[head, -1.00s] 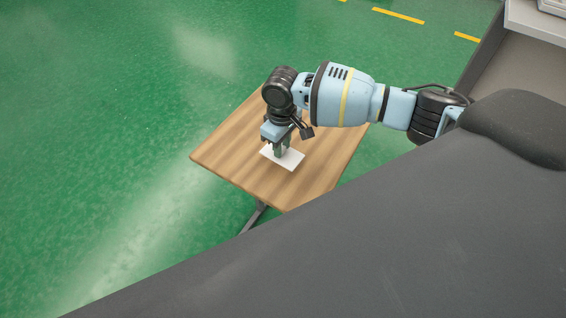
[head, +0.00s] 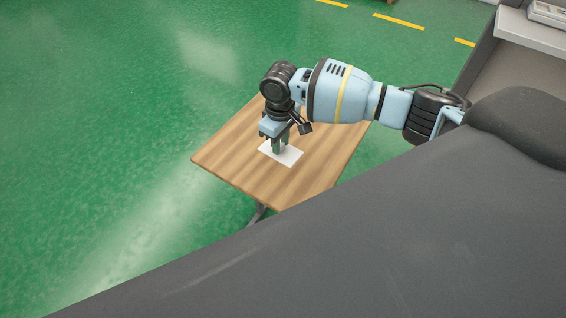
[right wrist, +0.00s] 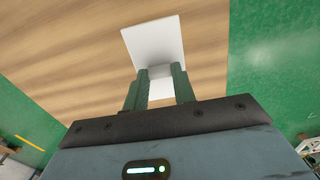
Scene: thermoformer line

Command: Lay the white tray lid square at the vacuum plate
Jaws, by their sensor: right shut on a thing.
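The white tray lid (head: 290,156) is a flat, pale rectangle at the wooden table, near the middle of its top in the head view. My right gripper (head: 280,147) points down over it, fingers shut on the lid. In the right wrist view the lid (right wrist: 155,42) spreads out beyond the fingertips, and a pale part of it shows between the two green fingers of the gripper (right wrist: 161,74). I cannot tell whether the lid touches the tabletop or hangs just above it. My left gripper is not in view. I cannot make out the vacuum plate in either view.
The wooden table (head: 232,152) is otherwise bare, with free room around the lid. Green floor (head: 100,120) with yellow dashes surrounds it. A grey bench or machine (head: 535,33) stands at the upper right.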

